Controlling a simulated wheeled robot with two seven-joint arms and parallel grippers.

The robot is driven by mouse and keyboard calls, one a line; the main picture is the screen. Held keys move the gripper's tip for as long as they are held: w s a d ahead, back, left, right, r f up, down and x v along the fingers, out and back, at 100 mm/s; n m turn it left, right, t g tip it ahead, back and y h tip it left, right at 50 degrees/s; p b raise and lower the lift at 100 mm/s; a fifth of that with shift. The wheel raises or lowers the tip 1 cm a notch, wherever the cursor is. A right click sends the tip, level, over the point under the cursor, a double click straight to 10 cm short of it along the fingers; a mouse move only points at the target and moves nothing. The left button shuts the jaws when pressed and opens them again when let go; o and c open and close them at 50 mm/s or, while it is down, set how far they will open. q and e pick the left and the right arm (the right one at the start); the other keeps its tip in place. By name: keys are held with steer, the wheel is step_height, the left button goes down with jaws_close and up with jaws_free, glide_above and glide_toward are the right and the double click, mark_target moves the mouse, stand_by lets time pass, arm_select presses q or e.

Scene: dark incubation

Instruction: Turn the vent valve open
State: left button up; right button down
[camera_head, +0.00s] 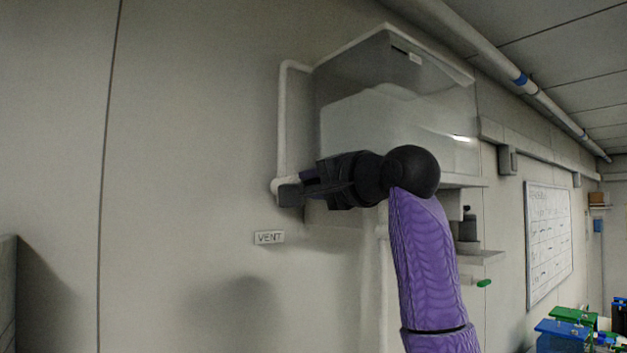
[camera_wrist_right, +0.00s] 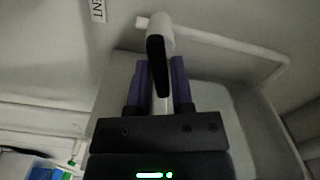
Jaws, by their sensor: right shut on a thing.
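The vent valve shows as a white pipe end (camera_head: 277,186) on the wall, with a black handle (camera_head: 289,196) on it. In the right wrist view the black handle (camera_wrist_right: 155,55) runs from the white pipe end (camera_wrist_right: 160,25) down between the two purple fingers. My right gripper (camera_head: 309,182) is shut on the handle, and its fingertips (camera_wrist_right: 160,70) lie on both sides of it. The inner part of the handle is hidden by the gripper. My left gripper is not in view.
A VENT label (camera_head: 269,238) is on the wall below the valve. A white pipe (camera_head: 282,115) rises from it to a clear-fronted cabinet (camera_head: 395,110) behind my right arm. A whiteboard (camera_head: 548,240) hangs further right. The wall at left is bare.

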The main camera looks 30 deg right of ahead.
steer(key=n+p, duration=0.1)
steer(key=n, duration=0.2)
steer(key=shift+n, duration=0.4)
steer(key=n+p, duration=0.1)
steer(key=n, duration=0.2)
steer(key=shift+n, duration=0.3)
steer(key=n+p, duration=0.1)
steer(key=n, duration=0.3)
steer(key=shift+p, duration=0.35)
steer(key=shift+f+n+p, duration=0.1)
steer(key=shift+n+p, duration=0.35)
steer(key=shift+n, duration=0.85)
steer(key=c, duration=0.6)
jaws_free()
